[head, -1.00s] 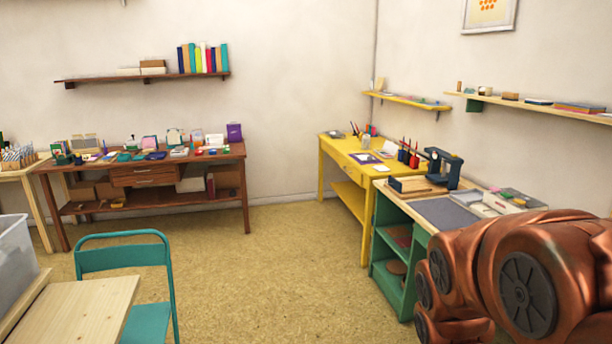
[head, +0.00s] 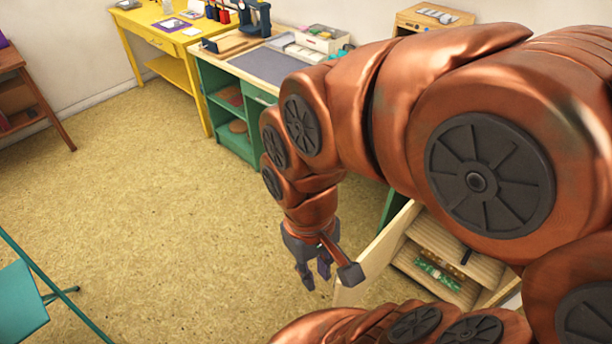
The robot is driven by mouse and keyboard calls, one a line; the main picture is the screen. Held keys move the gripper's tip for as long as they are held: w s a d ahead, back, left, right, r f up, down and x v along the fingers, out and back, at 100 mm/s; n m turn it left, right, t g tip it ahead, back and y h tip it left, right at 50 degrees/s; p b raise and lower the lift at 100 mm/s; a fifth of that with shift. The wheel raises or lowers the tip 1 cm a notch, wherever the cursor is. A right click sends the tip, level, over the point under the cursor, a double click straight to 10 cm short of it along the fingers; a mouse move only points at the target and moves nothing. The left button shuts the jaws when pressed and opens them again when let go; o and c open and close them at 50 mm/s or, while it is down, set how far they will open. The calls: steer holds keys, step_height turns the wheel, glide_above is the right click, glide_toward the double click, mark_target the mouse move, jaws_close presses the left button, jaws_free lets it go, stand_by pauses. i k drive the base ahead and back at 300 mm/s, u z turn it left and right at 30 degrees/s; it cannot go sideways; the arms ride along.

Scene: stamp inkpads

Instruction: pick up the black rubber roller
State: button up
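I cannot clearly make out the black rubber roller. A small dark piece (head: 466,256) shows in the pulled-out drawer, too small and too covered by my arm to identify. My gripper (head: 315,274) hangs pointing down in front of the drawer's pale front panel (head: 378,258), to the left of the compartments and outside them. Its fingers look apart, with nothing visible between them. My copper arm covers much of the drawer and of the bench behind it.
A green item (head: 437,274) lies in the drawer. The green bench (head: 228,92) with a grey mat (head: 270,66) stands behind my arm. A yellow table (head: 148,36) is at the back. A teal chair (head: 20,300) is at lower left. The floor between is clear.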

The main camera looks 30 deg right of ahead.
mark_target(469, 254)
steer(key=z, duration=0.05)
steer(key=k, duration=0.5)
steer(key=u, duration=0.95)
steer(key=i, duration=1.85)
steer(key=z, duration=3.95)
